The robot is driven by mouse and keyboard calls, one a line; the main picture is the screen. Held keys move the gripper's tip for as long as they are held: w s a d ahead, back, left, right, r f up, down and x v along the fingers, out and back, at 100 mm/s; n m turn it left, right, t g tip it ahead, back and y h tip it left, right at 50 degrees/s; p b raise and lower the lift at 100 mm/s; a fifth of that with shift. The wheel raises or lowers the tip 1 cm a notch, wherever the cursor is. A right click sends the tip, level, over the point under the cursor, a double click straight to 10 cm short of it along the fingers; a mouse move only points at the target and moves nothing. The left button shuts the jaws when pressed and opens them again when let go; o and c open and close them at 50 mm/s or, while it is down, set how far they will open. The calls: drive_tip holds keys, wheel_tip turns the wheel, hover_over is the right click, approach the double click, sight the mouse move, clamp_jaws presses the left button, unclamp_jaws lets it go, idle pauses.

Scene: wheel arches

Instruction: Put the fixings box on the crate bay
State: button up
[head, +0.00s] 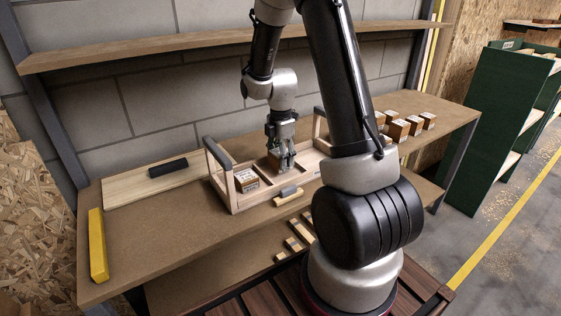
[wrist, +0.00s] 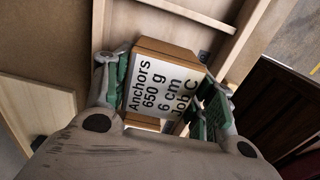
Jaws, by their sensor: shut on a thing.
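My gripper (head: 283,160) is shut on a small brown fixings box (head: 274,163). The wrist view shows that box (wrist: 160,85) between the green finger pads, its white label reading "Anchors 650 g 6 cm Job C". The wooden crate (head: 234,207) stands on the bench, with an upright handle frame at its left end and another farther right. The held box is over or inside a middle bay of the crate; I cannot tell whether it touches the bay floor. Another labelled box (head: 246,180) sits in the crate's left bay. My arm hides part of the crate's right side.
Several similar boxes (head: 398,130) stand on the bench at the right. A pale board (head: 150,184) with a black object (head: 168,167) lies at the left. A yellow bar (head: 97,245) lies near the left edge. A shelf (head: 180,46) runs above the bench.

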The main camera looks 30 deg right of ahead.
drive_tip(key=shift+f, duration=0.95)
drive_tip(key=o, duration=1.5)
drive_tip(key=shift+f, duration=0.1)
drive_tip(key=shift+o, duration=0.2)
